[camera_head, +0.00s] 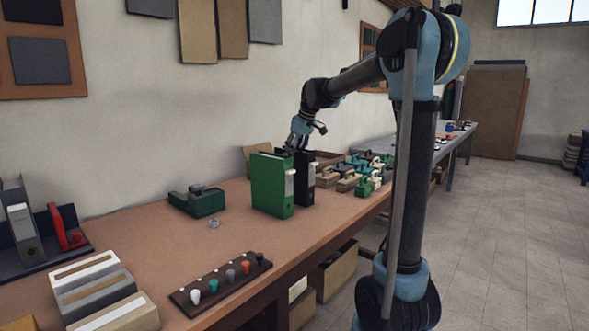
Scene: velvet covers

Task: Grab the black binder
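The black binder (306,185) stands upright on the brown workbench (235,262), partly hidden behind a green binder (271,187). A pale label shows on its narrow side. The green binder stands upright just in front of it and to its left. My gripper (295,149) reaches down at the top edges of the two binders, close to the black one. Its fingertips are small and partly hidden, so I cannot tell whether they are open or touching a binder.
A green hole punch (197,202) sits left of the binders. A dark board with several coloured knobs (220,284) lies near the front edge. Several small stamps and green devices (360,173) crowd the bench at right. Boxes (90,290) stand at lower left.

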